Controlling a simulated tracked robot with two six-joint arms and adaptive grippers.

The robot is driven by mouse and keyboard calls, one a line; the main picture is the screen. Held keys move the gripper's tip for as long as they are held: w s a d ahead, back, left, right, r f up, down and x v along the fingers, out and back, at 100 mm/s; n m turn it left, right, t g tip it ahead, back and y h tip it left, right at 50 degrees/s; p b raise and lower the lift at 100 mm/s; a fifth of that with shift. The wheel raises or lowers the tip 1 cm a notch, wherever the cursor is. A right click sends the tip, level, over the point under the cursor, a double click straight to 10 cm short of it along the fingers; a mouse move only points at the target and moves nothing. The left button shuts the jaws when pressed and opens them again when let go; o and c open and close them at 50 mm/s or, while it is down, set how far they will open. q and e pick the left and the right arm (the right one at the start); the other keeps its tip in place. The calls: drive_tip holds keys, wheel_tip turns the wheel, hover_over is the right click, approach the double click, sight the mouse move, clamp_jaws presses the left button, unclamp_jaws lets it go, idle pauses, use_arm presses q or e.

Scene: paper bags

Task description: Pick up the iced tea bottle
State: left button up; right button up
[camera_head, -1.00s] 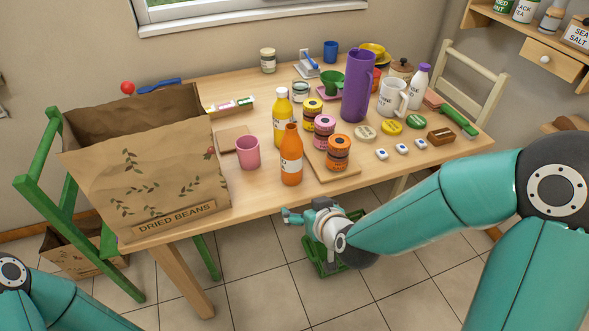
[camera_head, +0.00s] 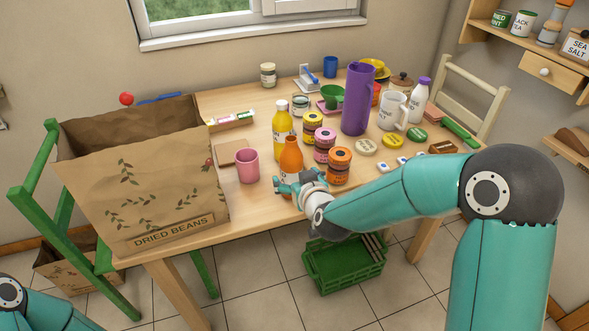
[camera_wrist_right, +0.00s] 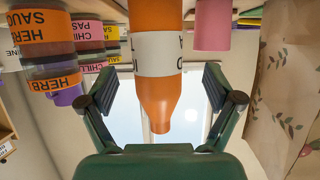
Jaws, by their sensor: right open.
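The iced tea bottle (camera_head: 291,156) is orange with a white label and stands upright near the table's front edge. In the right wrist view the bottle (camera_wrist_right: 158,95) appears upside down, with part of its label showing. My right gripper (camera_head: 297,184) is at the bottle's front, overlapping its lower part in the head view. In the wrist view the open fingers (camera_wrist_right: 158,85) show on either side of the bottle, without visible contact. I cannot tell how deep the bottle sits between them. My left arm shows only at the lower left; its gripper is out of view.
A yellow bottle (camera_head: 282,127) stands behind, a pink cup (camera_head: 247,166) to the left, and stacked jars (camera_head: 338,165) close to the right. A large paper bag (camera_head: 150,190) stands at the left. A green crate (camera_head: 340,270) is on the floor below.

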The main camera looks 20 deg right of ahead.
sight(292, 170)
drive_tip(key=shift+p+x, duration=0.35)
drive_tip(key=shift+x, duration=2.25)
drive_tip(key=shift+d, duration=0.2)
drive_tip(key=c, duration=1.4)
